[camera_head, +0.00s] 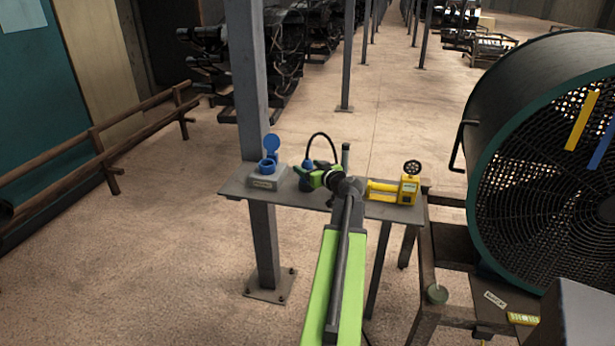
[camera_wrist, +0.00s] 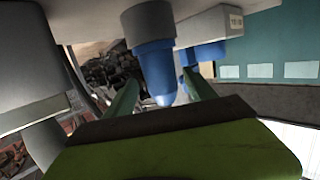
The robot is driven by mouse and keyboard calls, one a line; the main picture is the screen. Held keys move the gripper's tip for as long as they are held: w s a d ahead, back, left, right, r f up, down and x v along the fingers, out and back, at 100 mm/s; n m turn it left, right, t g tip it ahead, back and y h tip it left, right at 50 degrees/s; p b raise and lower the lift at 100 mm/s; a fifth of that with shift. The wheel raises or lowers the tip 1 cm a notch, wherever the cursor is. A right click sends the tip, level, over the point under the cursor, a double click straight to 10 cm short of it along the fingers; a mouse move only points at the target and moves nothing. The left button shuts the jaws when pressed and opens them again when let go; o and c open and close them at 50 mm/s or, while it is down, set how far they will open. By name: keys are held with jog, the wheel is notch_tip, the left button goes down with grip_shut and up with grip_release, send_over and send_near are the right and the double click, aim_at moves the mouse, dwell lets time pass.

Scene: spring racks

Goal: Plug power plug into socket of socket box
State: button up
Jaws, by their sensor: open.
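The blue power plug (camera_head: 307,186) stands on a small grey shelf table, just left of my gripper (camera_head: 316,178). In the wrist view the picture is turned over, and the plug (camera_wrist: 155,68) hangs from the top with its tapered blue end between my two green fingers (camera_wrist: 163,92). The fingers are open, and I see no clear contact. The socket box (camera_head: 266,182) sits at the left end of the table, a grey base with a blue socket (camera_head: 268,165) and its blue lid (camera_head: 271,146) raised. The box also shows in the wrist view (camera_wrist: 230,21).
A yellow device (camera_head: 395,190) with a round dial lies on the right of the table (camera_head: 236,182). A black cable (camera_head: 318,138) arcs above the plug. A grey post (camera_head: 249,80) stands behind the socket box. A large drum fan (camera_head: 530,140) is at the right.

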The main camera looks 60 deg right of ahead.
jog(key=x, duration=0.4)
jog(key=shift+a+b, duration=0.15)
jog(key=shift+b, duration=0.15)
grip_shut()
